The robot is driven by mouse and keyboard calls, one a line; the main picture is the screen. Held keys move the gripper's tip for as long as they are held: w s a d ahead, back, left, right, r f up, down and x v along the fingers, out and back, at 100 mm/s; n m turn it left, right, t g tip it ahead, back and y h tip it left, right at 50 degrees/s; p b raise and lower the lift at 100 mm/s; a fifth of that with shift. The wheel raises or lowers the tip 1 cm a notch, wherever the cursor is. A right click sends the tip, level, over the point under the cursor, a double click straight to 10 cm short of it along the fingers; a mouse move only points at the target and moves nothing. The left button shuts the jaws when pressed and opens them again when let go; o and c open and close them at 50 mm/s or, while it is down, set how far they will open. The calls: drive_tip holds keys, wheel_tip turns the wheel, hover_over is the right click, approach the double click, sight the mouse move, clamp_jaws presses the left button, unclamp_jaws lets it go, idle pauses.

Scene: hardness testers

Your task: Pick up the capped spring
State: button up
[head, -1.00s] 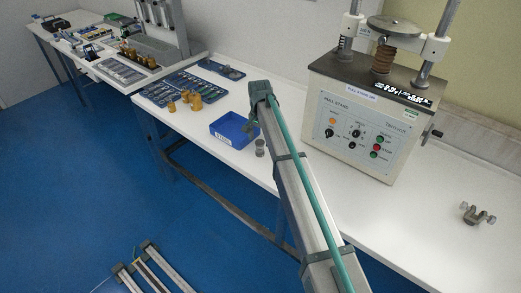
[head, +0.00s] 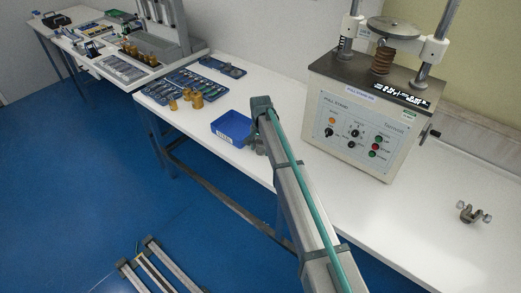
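A small grey piece with a wider top and bottom, which looks like the capped spring (head: 258,148), stands on the white bench just right of the blue bin. It is now partly hidden by my arm. The end of my arm (head: 262,108) is in front of and above it. My gripper is mostly hidden behind the arm end; only dark bits show near the piece. I cannot tell whether its fingers are open, or whether they touch the piece.
A blue bin (head: 231,128) stands close on the left. Yellow-brown cylinders (head: 196,98) and blue trays (head: 168,84) are farther left. A metal fitting (head: 471,212) lies far right.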

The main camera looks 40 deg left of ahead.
clamp_jaws()
drive_tip(key=shift+r, duration=0.15)
